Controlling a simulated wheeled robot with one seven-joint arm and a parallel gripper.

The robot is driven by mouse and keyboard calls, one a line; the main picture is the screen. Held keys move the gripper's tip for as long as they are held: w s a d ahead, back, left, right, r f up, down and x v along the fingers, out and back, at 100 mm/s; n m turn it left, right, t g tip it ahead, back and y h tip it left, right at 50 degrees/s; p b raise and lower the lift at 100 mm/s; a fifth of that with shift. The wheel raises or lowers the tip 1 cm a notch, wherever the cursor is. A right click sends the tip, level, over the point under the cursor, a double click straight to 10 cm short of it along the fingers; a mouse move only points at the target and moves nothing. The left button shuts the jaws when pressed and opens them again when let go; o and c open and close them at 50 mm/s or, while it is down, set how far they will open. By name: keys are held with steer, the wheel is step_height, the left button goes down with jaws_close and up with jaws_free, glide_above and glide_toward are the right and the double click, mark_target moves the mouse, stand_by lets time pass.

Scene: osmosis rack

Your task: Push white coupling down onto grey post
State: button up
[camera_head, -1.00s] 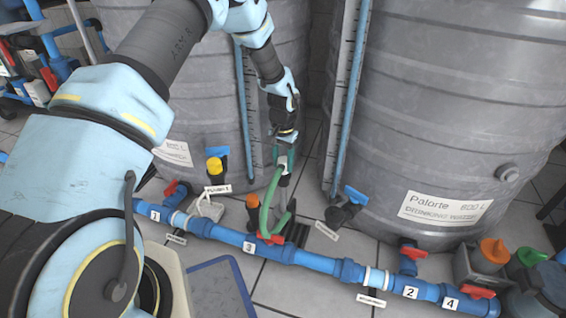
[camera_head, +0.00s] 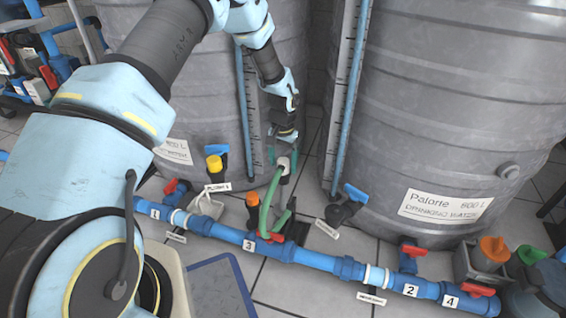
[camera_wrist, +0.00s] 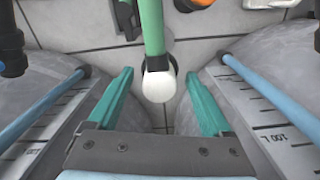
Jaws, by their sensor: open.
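The white coupling (camera_wrist: 158,86) is on the end of a green hose (camera_wrist: 152,28) in the wrist view. It shows small in the head view (camera_head: 284,165), at the top of the hose loop. My gripper (camera_head: 283,154) is just above the coupling. Its two green fingers stand apart on either side of the coupling in the wrist view (camera_wrist: 158,74), with gaps on both sides. The grey post is not clearly visible below the coupling, so I cannot tell how far the coupling sits on it.
Two large grey tanks (camera_head: 440,110) stand close behind, with blue level tubes. A blue pipe (camera_head: 315,260) with valves runs along the floor in front. An orange-topped valve (camera_head: 252,200) and a yellow-topped valve (camera_head: 214,164) stand left of the hose.

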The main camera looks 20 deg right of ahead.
step_height(320, 180, up, 11)
steer(key=p, duration=0.4)
stand_by(0.4)
steer(key=w+a+r+n+p, duration=0.1)
steer(key=w+a+r+n, duration=0.1)
steer(key=a+r, duration=0.7)
steer(key=s+a+r+n+t+p, duration=0.1)
steer(key=s+a+r+n, duration=0.25)
steer(key=a, duration=0.55)
steer(key=s+a+r+n+p, duration=0.1)
steer(key=s+a+r+n, duration=0.1)
steer(key=s+a+r, duration=0.5)
steer(key=s+a+r+n+t+p, duration=0.1)
steer(key=s+a+r+n, duration=0.15)
steer(key=a, duration=0.95)
step_height(320, 180, up, 36)
steer(key=p, duration=3.7)
steer(key=shift+w+d+r, duration=0.15)
steer(key=shift+d+r, duration=0.05)
steer(key=shift+d, duration=0.05)
